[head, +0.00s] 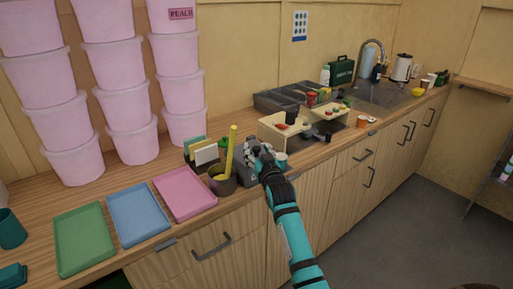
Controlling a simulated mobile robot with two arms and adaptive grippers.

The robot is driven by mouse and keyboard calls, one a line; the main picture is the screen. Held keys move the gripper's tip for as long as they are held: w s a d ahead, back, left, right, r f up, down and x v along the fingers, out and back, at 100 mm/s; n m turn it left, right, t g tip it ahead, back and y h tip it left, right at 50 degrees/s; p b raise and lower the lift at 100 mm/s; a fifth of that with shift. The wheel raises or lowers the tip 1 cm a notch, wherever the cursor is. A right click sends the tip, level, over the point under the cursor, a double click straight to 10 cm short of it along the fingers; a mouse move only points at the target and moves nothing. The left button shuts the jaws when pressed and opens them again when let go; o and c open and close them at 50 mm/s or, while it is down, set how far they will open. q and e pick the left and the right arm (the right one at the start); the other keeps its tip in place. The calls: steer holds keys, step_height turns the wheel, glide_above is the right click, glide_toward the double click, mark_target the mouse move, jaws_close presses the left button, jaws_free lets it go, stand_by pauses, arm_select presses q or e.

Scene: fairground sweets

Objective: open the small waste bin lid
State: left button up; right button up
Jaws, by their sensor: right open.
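A dark grey object (246,176), which looks like the small waste bin, stands on the wooden counter just right of a brown pot. My right gripper (254,156) is at its top, open, and covers much of it. I cannot tell whether the fingers touch it or how its lid stands. My left gripper is not in view.
The brown pot (222,186) with a yellow stick (231,151) stands close on the left. Pink (185,193), blue (138,214) and green (84,240) trays lie further left. A wooden stand (277,137) is behind on the right. Pink tubs (73,160) are stacked by the wall.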

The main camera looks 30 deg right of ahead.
steer(key=shift+w+d, duration=0.25)
steer(key=shift+w, duration=0.45)
steer(key=shift+c, duration=0.3)
steer(key=c, duration=0.9)
jaws_close()
steer(key=shift+w+f, duration=0.15)
steer(key=shift+f, duration=0.05)
